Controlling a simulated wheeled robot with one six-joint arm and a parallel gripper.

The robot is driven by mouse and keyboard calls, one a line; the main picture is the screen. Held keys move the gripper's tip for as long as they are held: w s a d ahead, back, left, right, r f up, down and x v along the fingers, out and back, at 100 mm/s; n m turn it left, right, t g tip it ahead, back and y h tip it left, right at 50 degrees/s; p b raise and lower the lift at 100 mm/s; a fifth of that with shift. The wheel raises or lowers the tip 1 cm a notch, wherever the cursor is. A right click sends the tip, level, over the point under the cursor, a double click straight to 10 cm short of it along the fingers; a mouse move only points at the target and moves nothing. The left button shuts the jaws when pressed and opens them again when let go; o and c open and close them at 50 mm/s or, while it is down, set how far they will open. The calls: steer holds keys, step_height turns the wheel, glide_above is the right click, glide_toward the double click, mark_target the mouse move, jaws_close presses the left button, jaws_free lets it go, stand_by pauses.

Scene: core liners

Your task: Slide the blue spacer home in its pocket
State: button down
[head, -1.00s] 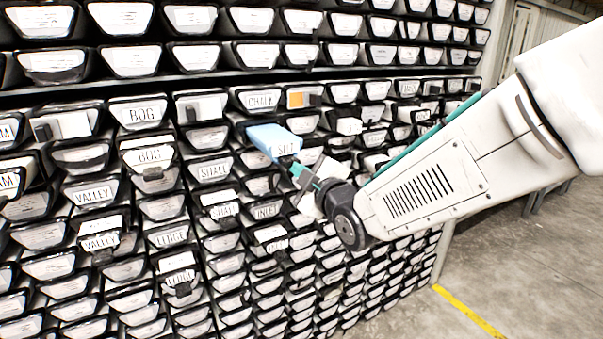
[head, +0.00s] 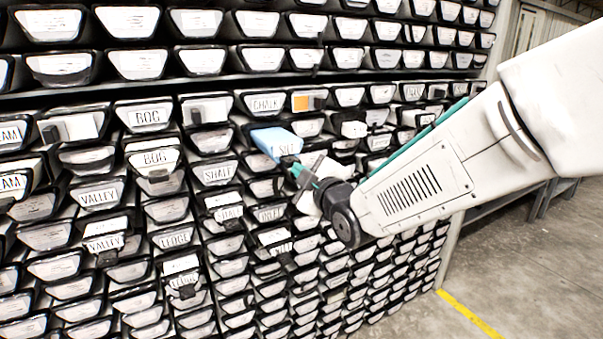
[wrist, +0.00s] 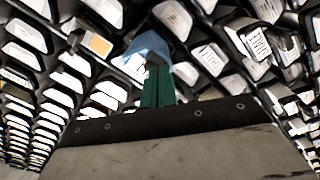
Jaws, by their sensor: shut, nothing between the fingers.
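The blue spacer (head: 272,140) sits in a pocket of the rack in the head view, its blue top showing and part of it standing out toward me. The lettering SILT shows at its front. It also shows in the wrist view (wrist: 149,46), just beyond the fingertips. My gripper (head: 293,168) is shut and empty, its fingertips at the front end of the spacer. In the wrist view my green fingers (wrist: 157,84) are together and seem to meet the spacer's face; exact contact is hard to tell. The pocket around the spacer is mostly hidden.
Rows of black-rimmed liners with white labels fill the rack. An orange-marked block (head: 302,103) lies right of the CHALK label (head: 265,103). Several white blocks with dark knobs, such as one (head: 75,128) at left, stick out. Open floor (head: 540,260) lies at right.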

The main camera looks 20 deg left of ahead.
mark_target(291, 164)
steer(key=shift+x, duration=2.45)
steer(key=shift+s+d, duration=0.1)
steer(key=shift+d, duration=0.05)
